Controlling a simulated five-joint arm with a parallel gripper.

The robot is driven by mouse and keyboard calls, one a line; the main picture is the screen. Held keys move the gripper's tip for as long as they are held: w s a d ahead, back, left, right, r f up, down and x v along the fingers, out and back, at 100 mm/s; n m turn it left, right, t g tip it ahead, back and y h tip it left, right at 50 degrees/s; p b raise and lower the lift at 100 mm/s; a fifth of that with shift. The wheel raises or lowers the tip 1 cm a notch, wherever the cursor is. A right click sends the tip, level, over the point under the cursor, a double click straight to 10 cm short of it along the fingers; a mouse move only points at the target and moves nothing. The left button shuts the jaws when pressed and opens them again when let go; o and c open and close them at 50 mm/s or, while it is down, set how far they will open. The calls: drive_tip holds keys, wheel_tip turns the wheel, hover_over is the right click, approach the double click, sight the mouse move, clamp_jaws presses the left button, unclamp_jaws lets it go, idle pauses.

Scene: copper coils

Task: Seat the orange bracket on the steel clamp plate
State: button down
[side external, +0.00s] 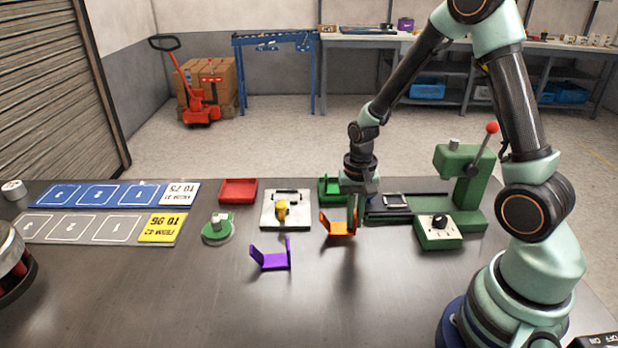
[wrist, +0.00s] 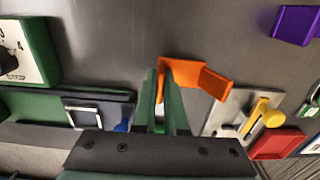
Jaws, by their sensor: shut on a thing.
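The orange bracket (side external: 340,229) is an angled piece with upright flanges, right of the steel clamp plate in the side view. My gripper (side external: 354,212) is shut on one upright flange of it, fingers pointing down. In the wrist view the orange bracket (wrist: 205,78) extends right from the fingertips (wrist: 158,78). Whether it touches the table is hard to tell. The steel clamp plate (side external: 299,221) lies flat on the table with a yellow clamp handle (side external: 281,208) on it. The plate also shows in the wrist view (wrist: 226,110); no bracket is on it.
A purple bracket (side external: 272,260) stands in front of the plate. A red tray (side external: 238,190), a round green fixture (side external: 218,228), a green press (side external: 466,180) and a switch box (side external: 438,236) stand around. The front table is clear.

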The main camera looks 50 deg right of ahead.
drive_tip(key=shift+r, duration=1.7)
drive_tip(key=shift+w, duration=0.1)
drive_tip(key=w+r, duration=0.4)
drive_tip(key=w, duration=1.5)
drive_tip(key=shift+s+f, duration=0.15)
drive_tip(key=shift+f, duration=2.9)
drive_tip(key=shift+f, duration=0.75)
drive_tip(key=c, duration=0.9)
unclamp_jaws()
